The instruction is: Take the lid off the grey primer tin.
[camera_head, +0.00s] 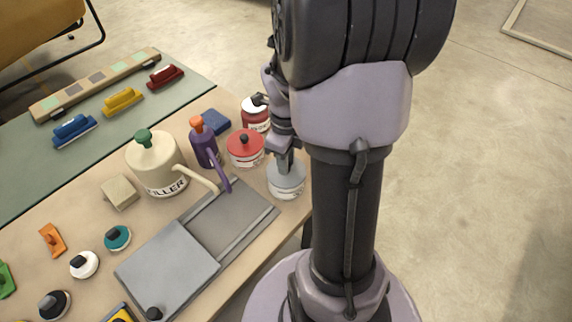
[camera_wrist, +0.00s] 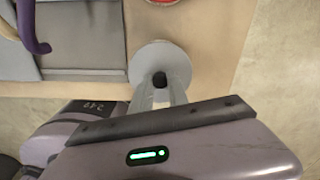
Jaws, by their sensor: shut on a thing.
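The grey primer tin (camera_head: 287,191) stands near the right edge of the bench in the head view, with a pale label on its side. Its round grey lid (camera_wrist: 150,58) is seen from above in the wrist view and looks seated on the tin. The lid's black knob (camera_wrist: 159,79) is between my fingertips. My gripper (camera_head: 285,163) points down over the tin in the head view; in the wrist view its fingers (camera_wrist: 160,88) are shut on the knob. The tin's body is hidden under the lid in the wrist view.
A red tin (camera_head: 245,148) stands close behind-left, with another red tin (camera_head: 256,117) beyond. A purple can (camera_head: 204,147) and a cream filler can (camera_head: 155,168) stand left. A grey tray (camera_head: 235,213) lies in front-left. The bench edge is close on the right.

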